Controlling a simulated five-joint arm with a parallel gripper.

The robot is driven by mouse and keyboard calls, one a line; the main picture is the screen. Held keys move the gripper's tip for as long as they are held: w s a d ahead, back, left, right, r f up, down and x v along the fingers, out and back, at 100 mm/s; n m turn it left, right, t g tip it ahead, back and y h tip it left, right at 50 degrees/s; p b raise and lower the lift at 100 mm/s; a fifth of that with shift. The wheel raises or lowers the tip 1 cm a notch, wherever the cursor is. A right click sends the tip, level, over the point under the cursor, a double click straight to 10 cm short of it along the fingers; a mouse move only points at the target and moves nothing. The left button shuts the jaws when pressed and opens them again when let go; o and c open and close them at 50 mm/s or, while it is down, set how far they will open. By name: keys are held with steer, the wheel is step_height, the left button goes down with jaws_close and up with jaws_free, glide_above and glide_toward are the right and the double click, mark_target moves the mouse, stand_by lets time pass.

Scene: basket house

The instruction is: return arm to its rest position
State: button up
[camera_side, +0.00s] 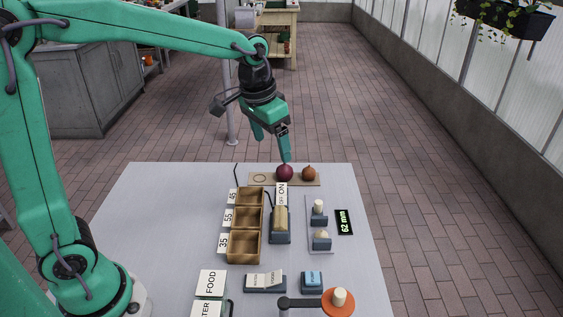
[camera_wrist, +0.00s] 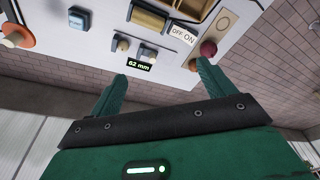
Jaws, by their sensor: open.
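My gripper (camera_side: 271,147) is open and empty, with my arm reaching out over the far edge of the white table (camera_side: 150,215). Its fingers point down, and one fingertip is close to a dark red onion (camera_side: 285,173); I cannot tell whether they touch. The onion sits on a tan board (camera_side: 260,179) beside a brown onion (camera_side: 308,173) and an empty ring mark. In the wrist view my gripper (camera_wrist: 162,71) shows its two fingers wide apart, with the red onion (camera_wrist: 208,48) just beyond the right fingertip.
Wooden bins (camera_side: 244,246) labelled 45, 55 and 35 stand left of an OFF/ON block (camera_side: 281,196). A gauge display (camera_side: 344,222) reads 62 mm. FOOD cards (camera_side: 211,283), a blue button (camera_side: 312,279) and an orange disc (camera_side: 338,303) stand at the front.

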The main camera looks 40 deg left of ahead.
steer(key=s+a+r+n+t, duration=0.1)
steer(key=s+a+t, duration=0.2)
steer(key=s, duration=1.6)
steer(key=shift+s+a+r+n, duration=0.2)
steer(key=shift+a+n, duration=0.2)
steer(key=shift+a, duration=0.25)
steer(key=shift+w, duration=0.1)
